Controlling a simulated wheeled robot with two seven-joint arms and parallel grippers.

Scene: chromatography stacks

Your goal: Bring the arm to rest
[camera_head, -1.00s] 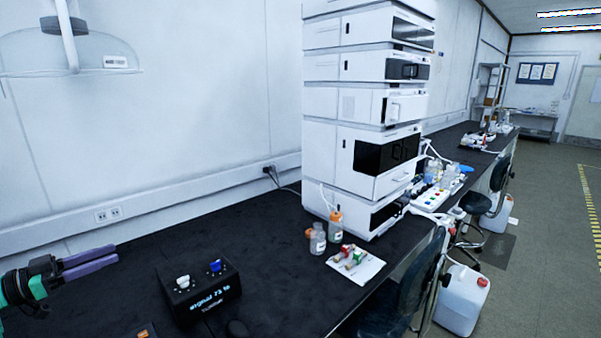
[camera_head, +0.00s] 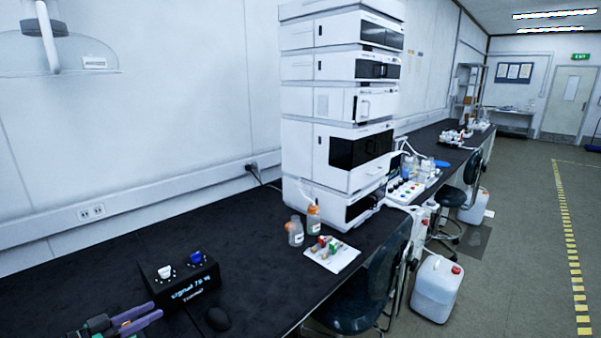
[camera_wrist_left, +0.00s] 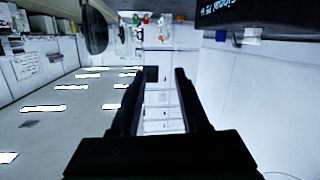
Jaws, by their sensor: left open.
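My left gripper (camera_head: 139,322) is at the bottom left of the head view, in front of the black box with the lit display. Its two purple-grey fingers are apart, with nothing seen between them. My right gripper is in neither view now.
The black box (camera_head: 185,292) carries a white and a blue knob. Bottles (camera_head: 295,232), a white sheet (camera_head: 332,256) with small vials and the white instrument stack (camera_head: 330,165) stand farther along the bench. A chair (camera_head: 375,285) is at the bench edge.

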